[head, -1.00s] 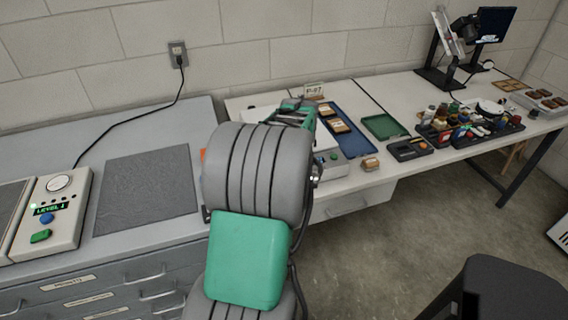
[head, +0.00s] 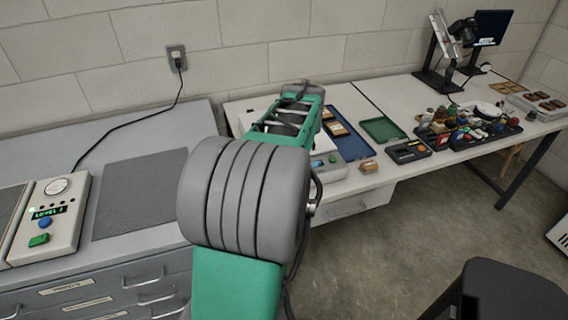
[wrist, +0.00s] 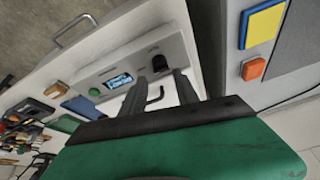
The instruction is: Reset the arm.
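My arm, grey and green, rises through the middle of the head view and leans over the benches. Its far end is above the white bench, and the gripper fingers cannot be made out there. In the wrist view my gripper (wrist: 160,82) shows two dark grey fingers standing apart. I see nothing held between them. A small dark hooked shape shows in the gap. Past the fingers is a pale instrument box (wrist: 118,82) with a lit blue screen, a green button and a black knob. Part of this box shows beside my arm in the head view (head: 332,168).
Left is a grey drawer cabinet with a dark mat (head: 140,190) and a control box (head: 45,222) reading "LEVEL 1". On the white bench are a blue tray (head: 350,142), a green tray (head: 384,129) and a black rack (head: 485,135) of small items. A dark stool (head: 505,295) stands at lower right.

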